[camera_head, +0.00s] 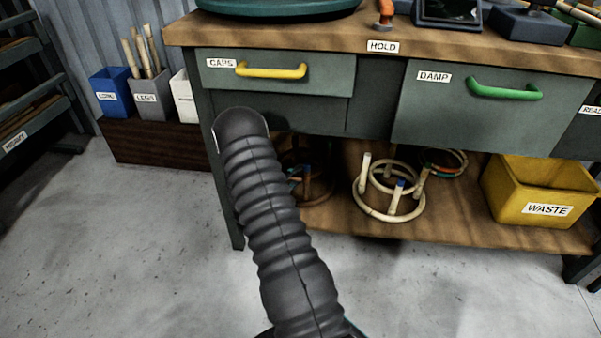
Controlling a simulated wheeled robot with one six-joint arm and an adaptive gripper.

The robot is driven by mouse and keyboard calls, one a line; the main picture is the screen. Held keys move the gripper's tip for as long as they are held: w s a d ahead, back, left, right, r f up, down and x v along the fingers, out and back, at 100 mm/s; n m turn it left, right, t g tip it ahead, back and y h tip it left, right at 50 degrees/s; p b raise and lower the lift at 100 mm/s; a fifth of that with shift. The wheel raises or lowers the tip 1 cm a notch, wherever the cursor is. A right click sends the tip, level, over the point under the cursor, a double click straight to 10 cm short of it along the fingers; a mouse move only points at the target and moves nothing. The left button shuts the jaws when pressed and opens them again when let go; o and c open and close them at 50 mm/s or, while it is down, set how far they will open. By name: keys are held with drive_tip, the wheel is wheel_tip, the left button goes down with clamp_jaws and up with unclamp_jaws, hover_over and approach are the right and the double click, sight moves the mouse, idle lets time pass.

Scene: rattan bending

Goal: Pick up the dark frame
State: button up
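A dark brown ring-shaped frame (318,187) stands on the lower shelf of the workbench, left of a pale frame. My dark ribbed arm crosses in front of its left side and hides part of it. A small blue spot shows on the dark frame. The pale rattan frame (392,211) has two rings joined by short uprights, one with a blue tip. My gripper is not in view; only my arm shows, rising from the bottom middle to a rounded dark end.
The bench (300,38) has a CAPS drawer (275,86) and a DAMP drawer (450,110) above the shelf. Another ringed frame (445,161) lies behind the pale one. A yellow WASTE bin (530,205) stands at right. Bins (112,90) stand at left. The front floor is clear.

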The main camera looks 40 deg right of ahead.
clamp_jaws()
drive_tip(key=shift+r, duration=0.15)
